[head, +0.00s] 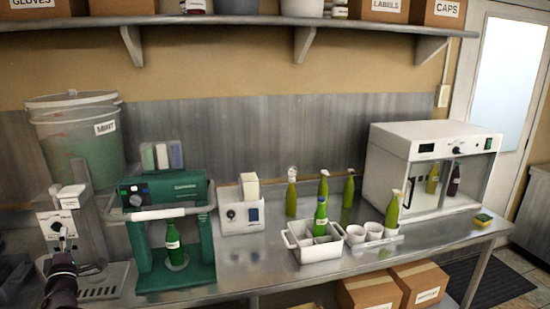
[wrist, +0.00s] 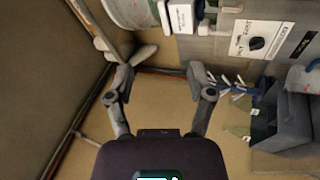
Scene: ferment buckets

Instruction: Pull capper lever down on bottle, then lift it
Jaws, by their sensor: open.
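The green capper (head: 165,190) stands on the steel bench, left of centre in the head view. Its lever (head: 170,213) is a pale horizontal bar across the front, at the height of the machine's head. A green bottle (head: 174,246) with a pale label stands upright inside the frame, under the head. My gripper (wrist: 160,82) is open and empty in the wrist view, with its two fingers spread apart. In the head view my dark arm rises at the lower left, to the left of the capper and apart from the lever. The capper is not clearly identifiable in the wrist view.
A grey dispenser (head: 62,215) and a lidded bucket (head: 80,140) stand left of the capper. Right of it are a small white device (head: 240,212), a white caddy (head: 308,250), several green bottles and a white cabinet (head: 400,150). A shelf (head: 230,20) runs above.

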